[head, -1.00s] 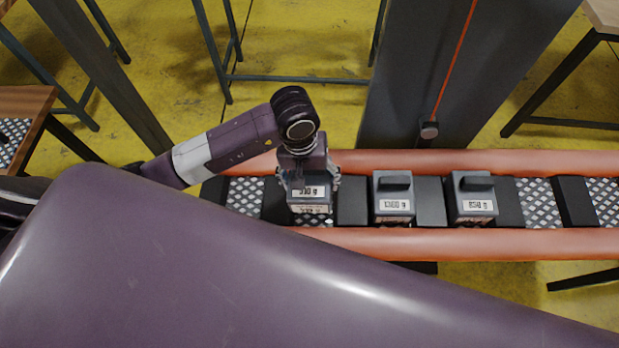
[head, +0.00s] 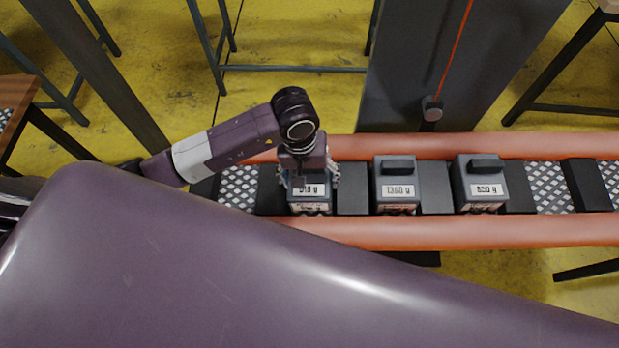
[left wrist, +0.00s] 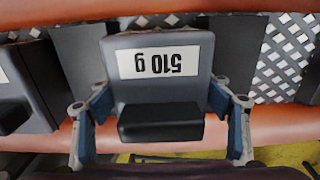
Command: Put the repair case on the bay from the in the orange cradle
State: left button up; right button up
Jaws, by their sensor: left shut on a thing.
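The orange cradle (head: 560,230) runs across the right of the head view, with two orange tubes and a row of bays between dark dividers. My left gripper (head: 309,178) is over its left part, shut on a grey repair case (head: 311,204). In the left wrist view the held case (left wrist: 158,85) has a white "510 g" label and a dark handle, with the fingers (left wrist: 160,102) on its two sides. I cannot tell whether it rests in a bay or hangs just above. Two similar cases (head: 397,181) (head: 480,186) sit to its right. My right gripper is out of view.
An empty mesh-floored bay (head: 238,186) lies left of the held case, and another (head: 550,190) right of the cases. A dark pillar (head: 395,85) with an orange cord stands behind the cradle. A wooden-topped table (head: 15,105) is at far left.

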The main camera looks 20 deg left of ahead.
pick_arm(q)
jog(key=shift+f, duration=0.25)
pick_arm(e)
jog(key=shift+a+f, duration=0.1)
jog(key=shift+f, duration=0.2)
pick_arm(q)
jog(key=o, duration=1.7)
